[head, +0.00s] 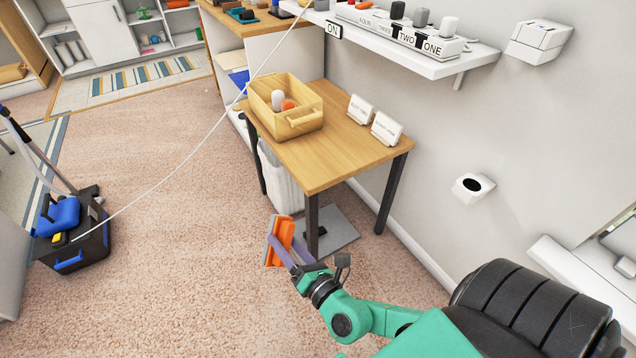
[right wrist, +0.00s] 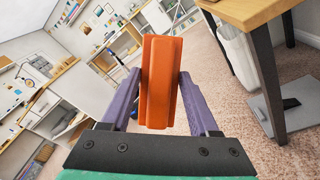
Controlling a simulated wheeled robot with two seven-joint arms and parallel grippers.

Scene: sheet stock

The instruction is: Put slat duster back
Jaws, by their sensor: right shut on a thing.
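My right gripper (head: 284,254) is shut on an orange piece with a paler flat side, which I take to be the slat duster (head: 284,233). It is held above the carpet, left of the wooden table's near leg. In the right wrist view the orange duster (right wrist: 161,80) stands between the two purple fingers of the gripper (right wrist: 162,90). Its far side is hidden there. A small white wall holder with a dark round opening (head: 472,186) is on the wall right of the table, apart from the gripper. My left gripper is not in view.
The wooden table (head: 340,150) bears a yellow basket (head: 290,120) and two white label cards (head: 386,128). A white bin (head: 280,180) is under it. A wall shelf (head: 440,66) is above. A black and blue vacuum (head: 75,235) stands left. Carpet between is clear.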

